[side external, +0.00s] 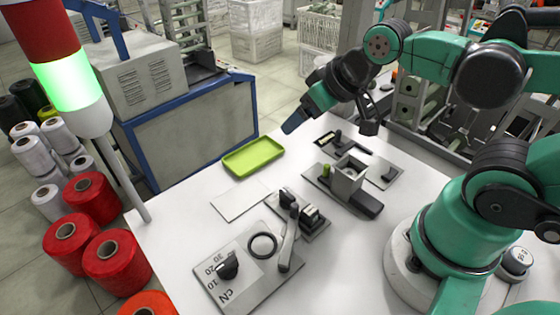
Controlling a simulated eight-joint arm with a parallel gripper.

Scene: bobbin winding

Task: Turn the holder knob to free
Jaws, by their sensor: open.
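Several fixtures lie on the table, and I cannot tell for certain which part is the holder knob. A fixture with a grey box (348,180) has a small green piece (325,170) and a black bar beside it. A small plate (385,172) with a dark part lies to its right. No readable free mark shows.
A black dial (228,265) sits on a plate marked 10, 20, 30 cN, near a dark ring (262,246) and a grey lever (290,238). The green tray (275,148) lies at the table's far left. A signal tower (70,85) glows green.

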